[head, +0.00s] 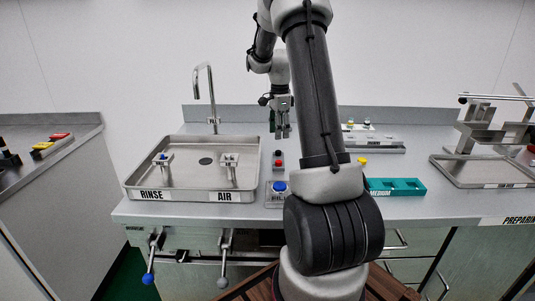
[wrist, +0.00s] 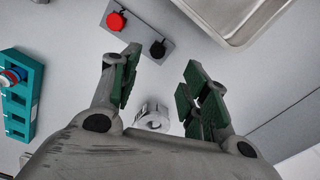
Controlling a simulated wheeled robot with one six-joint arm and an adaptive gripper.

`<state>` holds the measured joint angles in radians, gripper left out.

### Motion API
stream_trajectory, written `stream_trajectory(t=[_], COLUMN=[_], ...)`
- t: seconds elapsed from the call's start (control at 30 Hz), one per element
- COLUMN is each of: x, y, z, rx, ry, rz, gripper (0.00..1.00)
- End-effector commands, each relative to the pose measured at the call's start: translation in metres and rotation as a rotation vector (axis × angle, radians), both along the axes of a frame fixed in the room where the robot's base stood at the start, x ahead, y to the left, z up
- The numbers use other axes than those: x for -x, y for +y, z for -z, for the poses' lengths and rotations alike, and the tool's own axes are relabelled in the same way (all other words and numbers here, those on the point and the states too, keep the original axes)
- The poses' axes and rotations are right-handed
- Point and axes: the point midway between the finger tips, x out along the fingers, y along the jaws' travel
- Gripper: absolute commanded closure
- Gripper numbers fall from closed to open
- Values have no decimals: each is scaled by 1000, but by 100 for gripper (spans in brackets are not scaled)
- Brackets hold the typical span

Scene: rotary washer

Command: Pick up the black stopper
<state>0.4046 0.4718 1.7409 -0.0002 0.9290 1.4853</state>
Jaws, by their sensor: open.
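A small black knob-like piece, which looks like the black stopper (wrist: 158,49), sits on a narrow grey plate (wrist: 137,38) beside a red one (wrist: 116,21). In the head view the black piece (head: 277,153) is just behind the red one (head: 277,165), right of the sink tray. My gripper (wrist: 158,75) is open and empty, its fingertips apart, with the black piece beyond them toward the top of the wrist view. In the head view my gripper (head: 283,132) points down above the counter, behind the plate.
A pale, hollow cylinder (wrist: 152,117) shows between my fingers. The RINSE/AIR sink tray (head: 190,182) is left, a blue-knobbed block (head: 279,187) in front, and a teal MEDIUM rack (head: 397,187) right. A tap (head: 210,95) stands behind the tray. My arm hides part of the counter.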

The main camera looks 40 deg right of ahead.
Motion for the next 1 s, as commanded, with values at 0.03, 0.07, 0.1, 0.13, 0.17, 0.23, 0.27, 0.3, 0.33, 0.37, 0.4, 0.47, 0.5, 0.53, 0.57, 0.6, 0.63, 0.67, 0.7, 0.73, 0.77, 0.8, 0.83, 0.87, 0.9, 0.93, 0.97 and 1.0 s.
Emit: stream_trajectory(t=[0.03,0.07,0.1,0.13,0.17,0.23,0.27,0.3,0.33,0.37,0.4,0.47,0.5,0.53,0.57,0.6,0.63,0.67,0.7,0.73,0.77,0.8,0.83,0.87,0.9,0.93,0.97,1.0], x=[0,0,0,0,0,0,0,0,1,1,2,3,3,4,4,4,4,4,4,3,3,3,3,3,3,3,3,3], y=[0,0,1,1,1,1,1,1,1,2,2,3,4,5,5,5,5,5,5,5,4,4,4,4,4,4,4,4], z=[0,0,2,4,6,14,18,23,26,30,35,44,51,57,61,67,70,73,76,77,78,79,79,78,78,78,78,78], rx=[0,0,0,0,-1,-1,-1,-1,-1,-1,-1,-1,-1,-1,-1,-1,-1,-1,-1,0,0,0,0,0,0,0,0,0], ry=[0,0,0,1,2,2,2,2,2,2,3,3,3,3,4,2,2,2,2,1,0,-1,-1,-1,-1,-1,-1,0], rz=[24,37,51,60,65,69,68,68,67,67,67,66,66,66,66,66,66,66,66,65,65,65,65,65,65,65,65,65], gripper=[54,54,54,54,54,54,54,54,54,54,54,54,54,54,54,54,54,54,54,54,54,54,54,54,54,54,54,62])
